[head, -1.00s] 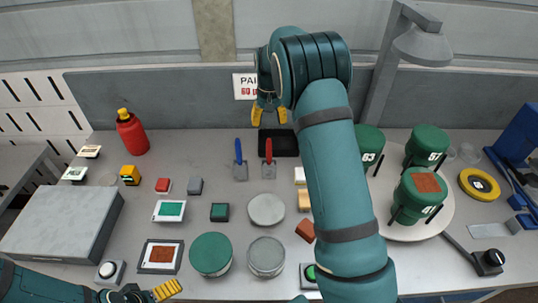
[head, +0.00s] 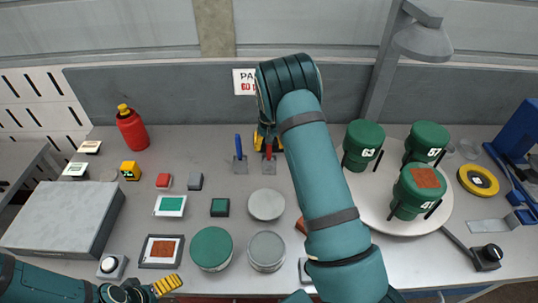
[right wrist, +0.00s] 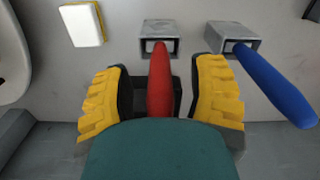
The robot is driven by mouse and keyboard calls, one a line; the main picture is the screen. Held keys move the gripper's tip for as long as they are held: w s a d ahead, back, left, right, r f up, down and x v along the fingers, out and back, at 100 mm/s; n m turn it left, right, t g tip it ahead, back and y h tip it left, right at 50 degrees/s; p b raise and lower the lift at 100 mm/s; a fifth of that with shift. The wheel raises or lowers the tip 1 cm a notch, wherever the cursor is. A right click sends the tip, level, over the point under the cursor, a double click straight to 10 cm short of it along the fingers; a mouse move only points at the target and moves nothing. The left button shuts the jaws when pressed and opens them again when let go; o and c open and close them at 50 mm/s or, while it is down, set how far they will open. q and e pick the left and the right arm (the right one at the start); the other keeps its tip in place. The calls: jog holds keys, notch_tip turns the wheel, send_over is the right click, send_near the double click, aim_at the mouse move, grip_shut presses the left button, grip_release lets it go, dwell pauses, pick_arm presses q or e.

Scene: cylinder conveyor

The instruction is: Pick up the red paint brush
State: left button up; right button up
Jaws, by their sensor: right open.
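The red paint brush (head: 268,152) stands with its red handle up in a grey metal holder on the table, near the back wall. My right gripper (head: 265,143) is at the handle. In the right wrist view its yellow fingers (right wrist: 160,88) are open, one on each side of the red handle (right wrist: 159,85), with gaps between. The lower end of the brush is hidden in its holder (right wrist: 160,32). My left gripper (head: 153,288) is low at the left, far from the brush; I cannot tell its opening.
A blue-handled brush (head: 238,147) stands in its own holder just left of the red one; its handle (right wrist: 275,85) is close beside the right finger in the wrist view. Green numbered canisters stand on a round white tray (head: 440,213). A red bottle (head: 131,130) stands at the back left.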

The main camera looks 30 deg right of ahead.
jog(key=shift+f, duration=0.2)
grip_shut()
